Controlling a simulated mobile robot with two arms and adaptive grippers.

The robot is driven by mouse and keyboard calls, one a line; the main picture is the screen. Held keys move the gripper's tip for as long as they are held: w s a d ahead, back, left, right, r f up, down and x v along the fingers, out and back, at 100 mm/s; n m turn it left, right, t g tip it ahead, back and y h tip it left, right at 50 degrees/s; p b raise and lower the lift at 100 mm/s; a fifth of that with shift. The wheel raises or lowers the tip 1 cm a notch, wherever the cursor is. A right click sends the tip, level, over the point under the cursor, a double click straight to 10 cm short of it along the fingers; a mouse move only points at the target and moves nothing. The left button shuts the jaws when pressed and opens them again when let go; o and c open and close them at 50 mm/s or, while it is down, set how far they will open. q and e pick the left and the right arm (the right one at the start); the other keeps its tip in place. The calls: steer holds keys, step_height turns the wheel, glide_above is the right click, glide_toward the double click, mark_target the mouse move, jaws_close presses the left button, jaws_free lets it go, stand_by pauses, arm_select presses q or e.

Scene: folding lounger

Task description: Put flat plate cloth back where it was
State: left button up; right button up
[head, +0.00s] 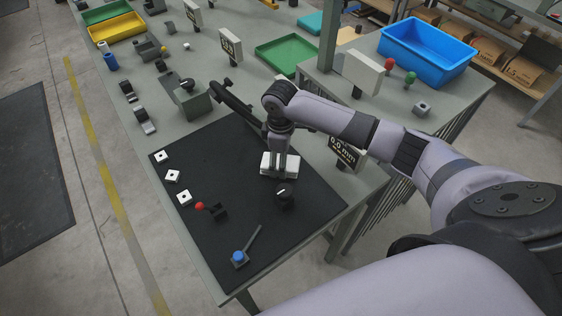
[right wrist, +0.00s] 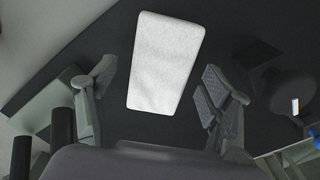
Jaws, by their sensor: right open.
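The white flat plate cloth (head: 268,168) lies on the black mat (head: 225,160) near the mat's far right side, below my right gripper (head: 279,163). In the right wrist view the cloth (right wrist: 165,62) is a pale, textured rectangle on the dark surface. The fingers of my right gripper (right wrist: 157,90) stand wide apart on either side of its near end, with dark gaps between them and the cloth. Nothing is held between them. Whether the fingertips touch the mat cannot be told. My left gripper is not in view.
A black round knob (head: 284,196) stands close in front of the cloth. A red-knobbed part (head: 200,206), a blue-knobbed lever (head: 239,257) and several white square plates (head: 173,176) are on the mat. A display reading 0.0 mm (head: 345,152) stands right. The mat's middle is clear.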

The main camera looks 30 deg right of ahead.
step_height(320, 180, up, 10)
steer(key=b, duration=0.1)
steer(key=shift+s, duration=0.1)
stand_by(0.6)
